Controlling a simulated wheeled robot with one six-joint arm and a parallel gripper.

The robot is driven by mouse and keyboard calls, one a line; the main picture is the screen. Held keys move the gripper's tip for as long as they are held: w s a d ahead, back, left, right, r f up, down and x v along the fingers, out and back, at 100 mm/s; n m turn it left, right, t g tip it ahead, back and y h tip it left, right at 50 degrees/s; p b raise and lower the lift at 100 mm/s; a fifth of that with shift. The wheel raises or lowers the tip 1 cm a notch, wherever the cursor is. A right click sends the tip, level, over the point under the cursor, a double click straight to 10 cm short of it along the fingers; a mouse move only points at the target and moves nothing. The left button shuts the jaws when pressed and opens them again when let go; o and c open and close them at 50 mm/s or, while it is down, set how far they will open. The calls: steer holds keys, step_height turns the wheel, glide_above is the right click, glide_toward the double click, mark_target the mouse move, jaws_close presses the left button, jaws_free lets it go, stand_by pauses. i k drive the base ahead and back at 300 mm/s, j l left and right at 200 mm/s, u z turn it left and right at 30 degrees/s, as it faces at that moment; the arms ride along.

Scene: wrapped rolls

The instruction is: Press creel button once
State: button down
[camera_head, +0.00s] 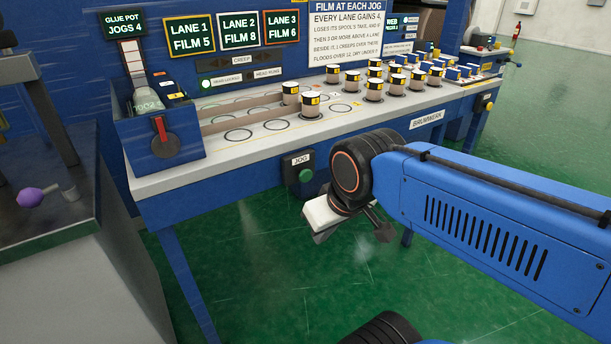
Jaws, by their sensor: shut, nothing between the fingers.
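No button that I can read is labelled creel. A green button (305,175) sits on a dark box marked JOG on the table's front face.
Wrapped rolls (311,105) stand in lanes on the white table (180,180). A blue glue pot housing (165,138) with a red lever is at the left end. A dark bench (60,210) with a purple knob (31,197) stands at far left. Green floor is clear at right.

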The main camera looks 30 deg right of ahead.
mark_target(304, 174)
steer(key=k+j+z, duration=0.25)
steer(key=k, duration=0.3)
steer(key=k+j+z, duration=0.1)
steer(key=k+z, duration=0.2)
steer(key=k, duration=0.3)
